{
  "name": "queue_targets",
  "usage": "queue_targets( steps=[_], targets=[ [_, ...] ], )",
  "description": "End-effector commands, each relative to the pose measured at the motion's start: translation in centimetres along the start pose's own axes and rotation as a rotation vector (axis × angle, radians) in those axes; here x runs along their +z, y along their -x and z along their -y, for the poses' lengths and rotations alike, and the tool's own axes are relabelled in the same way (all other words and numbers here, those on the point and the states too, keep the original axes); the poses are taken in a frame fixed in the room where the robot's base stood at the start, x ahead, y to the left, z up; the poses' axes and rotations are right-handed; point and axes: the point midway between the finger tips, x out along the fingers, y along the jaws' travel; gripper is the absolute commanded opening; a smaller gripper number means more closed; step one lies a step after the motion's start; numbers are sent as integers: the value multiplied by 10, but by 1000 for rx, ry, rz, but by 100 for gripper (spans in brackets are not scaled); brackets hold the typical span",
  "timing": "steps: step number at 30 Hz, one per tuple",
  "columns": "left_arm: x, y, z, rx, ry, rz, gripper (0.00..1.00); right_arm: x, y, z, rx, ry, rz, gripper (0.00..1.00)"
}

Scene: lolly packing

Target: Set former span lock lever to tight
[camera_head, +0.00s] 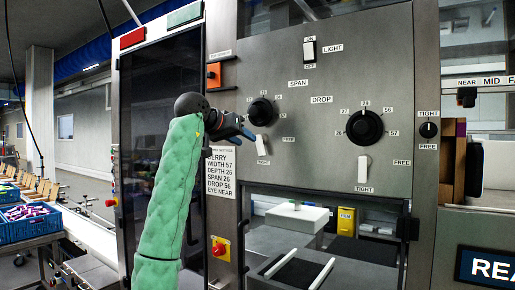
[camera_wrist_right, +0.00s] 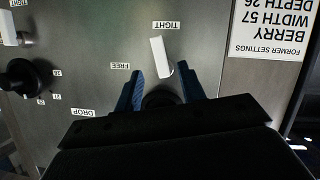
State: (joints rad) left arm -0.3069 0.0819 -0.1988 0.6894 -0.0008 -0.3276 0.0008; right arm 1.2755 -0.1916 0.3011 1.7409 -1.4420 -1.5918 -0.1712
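The span lock lever (camera_head: 262,145) is a small white lever below the black SPAN dial (camera_head: 261,112). In the right wrist view, which is upside down, the lever (camera_wrist_right: 160,56) points close to the TIGHT label (camera_wrist_right: 167,25), slightly tilted, away from the FREE label (camera_wrist_right: 120,66). My right gripper (camera_head: 246,132) is at the panel beside the lever. The gripper partly hides the dial. My left gripper is not in view.
To the right are the DROP dial (camera_head: 365,127) and its white lock lever (camera_head: 363,169), pointing to TIGHT. A LIGHT switch (camera_head: 309,50) is above. A settings sheet (camera_head: 220,172) is below my gripper, with a red stop button (camera_head: 219,249) under it.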

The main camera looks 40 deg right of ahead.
Motion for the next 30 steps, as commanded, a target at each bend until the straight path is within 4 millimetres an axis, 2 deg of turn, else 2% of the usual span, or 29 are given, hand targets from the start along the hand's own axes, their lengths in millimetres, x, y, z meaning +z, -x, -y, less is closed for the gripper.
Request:
queue_targets(
  steps=[4, 8, 14, 18, 24, 30],
  targets=[
    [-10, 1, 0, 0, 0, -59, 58, 0, 0, -1, 5, 15, 0, 40],
    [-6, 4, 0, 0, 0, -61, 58, -2, -5, -1, 4, 28, 0, 40],
    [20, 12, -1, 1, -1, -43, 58, -3, -26, -2, 4, 28, 0, 40],
    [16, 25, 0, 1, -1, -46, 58, -3, -47, -2, 5, 28, 1, 40],
    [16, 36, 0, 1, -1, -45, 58, -2, -69, -1, 3, 29, 1, 40],
    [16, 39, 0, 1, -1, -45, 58, 0, -78, -1, 2, 27, -1, 40]
  ],
)
